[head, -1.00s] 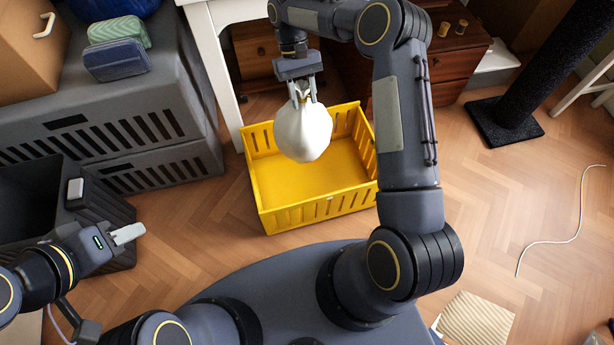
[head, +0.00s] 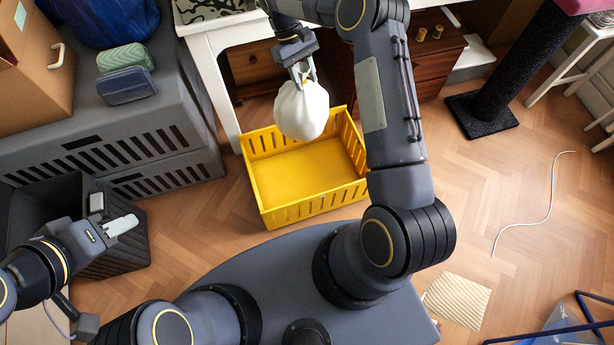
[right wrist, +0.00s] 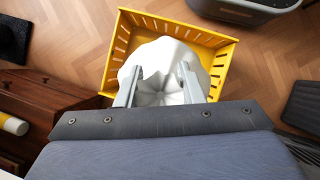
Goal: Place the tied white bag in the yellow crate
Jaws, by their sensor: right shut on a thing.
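The tied white bag (head: 302,110) hangs from my right gripper (head: 302,74), which is shut on its gathered top. In the head view the bag covers part of the back side of the yellow crate (head: 318,212). In the right wrist view the white bag (right wrist: 158,62) is between the fingers of my right gripper (right wrist: 158,88), with the yellow crate (right wrist: 222,72) behind and below it. The visible crate floor is bare. My left gripper (head: 122,225) is at the lower left, away from the bag and crate; its finger gap is not clear.
Grey slatted crates (head: 150,140) stand left of the yellow crate, and a dark open bin (head: 125,245) is at lower left. A white table leg (head: 212,100) and brown drawers (head: 430,65) are behind. Wooden floor (head: 480,180) to the right is mostly clear.

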